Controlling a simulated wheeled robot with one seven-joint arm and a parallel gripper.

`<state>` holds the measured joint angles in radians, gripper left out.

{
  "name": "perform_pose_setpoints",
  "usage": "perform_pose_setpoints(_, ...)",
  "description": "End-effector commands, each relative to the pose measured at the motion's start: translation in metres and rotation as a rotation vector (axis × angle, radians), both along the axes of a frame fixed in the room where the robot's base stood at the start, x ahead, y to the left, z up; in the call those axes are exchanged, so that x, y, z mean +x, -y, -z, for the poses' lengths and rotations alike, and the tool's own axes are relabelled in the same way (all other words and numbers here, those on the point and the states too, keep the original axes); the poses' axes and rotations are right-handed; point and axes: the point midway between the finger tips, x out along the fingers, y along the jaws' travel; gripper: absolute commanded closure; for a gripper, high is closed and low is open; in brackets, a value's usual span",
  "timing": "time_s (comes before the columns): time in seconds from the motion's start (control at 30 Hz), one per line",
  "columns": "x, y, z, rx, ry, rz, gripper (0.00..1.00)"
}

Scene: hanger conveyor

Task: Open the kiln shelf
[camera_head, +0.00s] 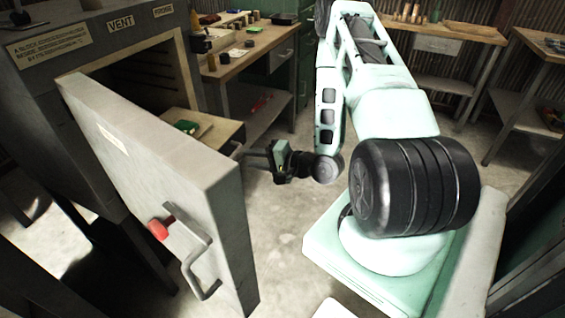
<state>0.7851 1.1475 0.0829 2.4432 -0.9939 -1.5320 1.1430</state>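The kiln (95,35) stands at the left with its thick grey door (150,170) swung wide open. A tan kiln shelf (215,131) sticks out of the kiln opening behind the door. A small green item (187,126) lies on the shelf. My gripper (246,154) is low beside the shelf's front end, just past the door's edge. Dark parts meet near the shelf front, and I cannot tell whether the fingers touch or hold a handle there. The door hides the lower part of the shelf and possibly the fingertips.
The door's metal handle (198,258) and red knob (158,228) face me. A wooden workbench (250,48) with tools stands behind the kiln. More benches (445,28) line the back right. The concrete floor (285,215) between door and my base is clear.

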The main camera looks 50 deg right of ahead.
Motion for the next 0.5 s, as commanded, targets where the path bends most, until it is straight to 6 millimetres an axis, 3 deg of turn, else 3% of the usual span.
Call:
perform_pose_setpoints(0.2,-0.048,0.017,-0.009,0.000,-0.002,0.005,0.71)
perform_pose_setpoints(0.5,-0.083,0.027,-0.019,0.001,0.000,0.001,0.71)
